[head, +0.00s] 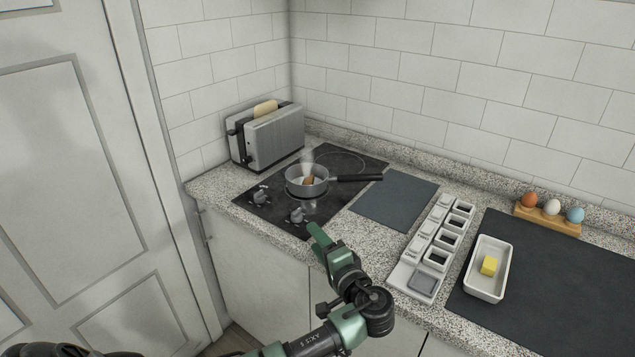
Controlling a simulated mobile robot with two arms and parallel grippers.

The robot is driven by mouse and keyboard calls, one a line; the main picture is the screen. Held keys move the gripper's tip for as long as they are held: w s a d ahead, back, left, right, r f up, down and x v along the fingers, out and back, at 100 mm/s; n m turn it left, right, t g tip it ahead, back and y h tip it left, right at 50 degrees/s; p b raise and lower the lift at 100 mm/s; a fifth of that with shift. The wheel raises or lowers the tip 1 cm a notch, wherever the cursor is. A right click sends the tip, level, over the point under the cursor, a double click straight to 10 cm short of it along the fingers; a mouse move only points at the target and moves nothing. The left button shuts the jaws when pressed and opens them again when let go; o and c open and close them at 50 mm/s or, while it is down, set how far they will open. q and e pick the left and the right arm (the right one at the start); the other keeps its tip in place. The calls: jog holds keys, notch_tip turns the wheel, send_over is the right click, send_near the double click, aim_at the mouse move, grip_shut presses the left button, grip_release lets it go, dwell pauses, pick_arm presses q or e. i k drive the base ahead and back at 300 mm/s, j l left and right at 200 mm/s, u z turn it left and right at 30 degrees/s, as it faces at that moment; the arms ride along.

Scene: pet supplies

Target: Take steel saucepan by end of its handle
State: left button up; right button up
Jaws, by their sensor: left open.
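The steel saucepan (292,187) stands upright on the black hob at the back left of the counter. Its dark handle (358,178) points right, and the handle's end reaches past the hob's right side over the grey mat. Steam rises from the pan, and a small brown thing (309,181) shows inside it. My left gripper (318,234) is open and empty at the counter's front edge, in front of the hob. It is apart from the pan and lies nearer than the handle. My right gripper is not in view.
The hob (262,205) has two knobs at its front. A toaster (275,136) with bread stands behind it. A grey mat (395,198) lies bare right of the hob. Further right are a white compartment tray (404,279), a butter dish (485,287) and an egg holder (548,220).

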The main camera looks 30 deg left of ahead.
aim_at(294, 176)
jog(key=i, duration=0.95)
